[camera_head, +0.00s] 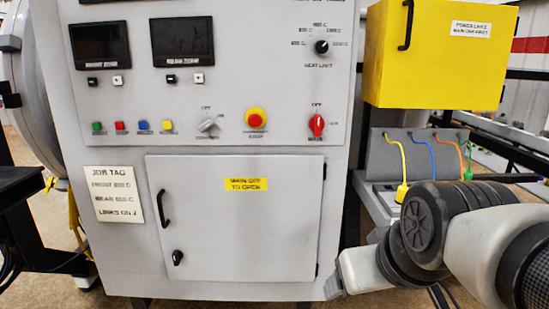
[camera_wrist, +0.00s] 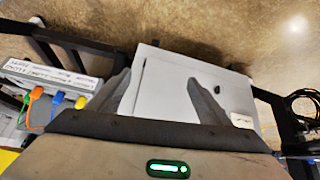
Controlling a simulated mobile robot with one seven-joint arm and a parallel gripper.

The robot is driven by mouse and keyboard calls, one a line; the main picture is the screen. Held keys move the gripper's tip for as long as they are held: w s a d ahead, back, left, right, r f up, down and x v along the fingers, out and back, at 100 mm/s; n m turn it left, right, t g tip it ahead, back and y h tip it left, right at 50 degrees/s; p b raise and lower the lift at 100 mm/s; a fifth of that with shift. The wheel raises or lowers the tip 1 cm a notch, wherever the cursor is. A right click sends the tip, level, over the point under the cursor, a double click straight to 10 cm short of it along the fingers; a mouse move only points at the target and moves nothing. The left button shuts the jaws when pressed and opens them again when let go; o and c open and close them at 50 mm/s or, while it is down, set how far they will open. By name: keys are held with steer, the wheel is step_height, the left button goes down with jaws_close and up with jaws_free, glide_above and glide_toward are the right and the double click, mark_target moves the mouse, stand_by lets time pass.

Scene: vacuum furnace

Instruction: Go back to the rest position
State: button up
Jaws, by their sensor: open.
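My gripper (camera_wrist: 160,78) shows in the wrist view with its two dark fingers spread apart and nothing between them. Beyond the fingers is the pale cabinet door (camera_wrist: 172,95), with a gap that I cannot judge. In the head view my arm comes in from the lower right, in front of the cabinet's right side; its fingers are not clear there. The grey furnace cabinet (camera_head: 222,140) fills the middle. Its lower door (camera_head: 235,230) is shut, with a black handle (camera_head: 163,206) and a small black latch (camera_head: 177,257).
A yellow box (camera_head: 430,60) stands above a grey link panel (camera_head: 385,155) with yellow, blue, orange and green cables, close to my arm. The red main switch (camera_head: 316,125) and red stop button (camera_head: 255,118) are on the cabinet. A dark stand (camera_head: 25,215) is at left.

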steer(key=s+f+m+g, duration=0.1)
steer(key=s, duration=0.3)
step_height(320, 180, up, 26)
steer(key=p, duration=2.6)
steer(key=shift+s+m, duration=0.25)
steer(key=shift+m, duration=0.05)
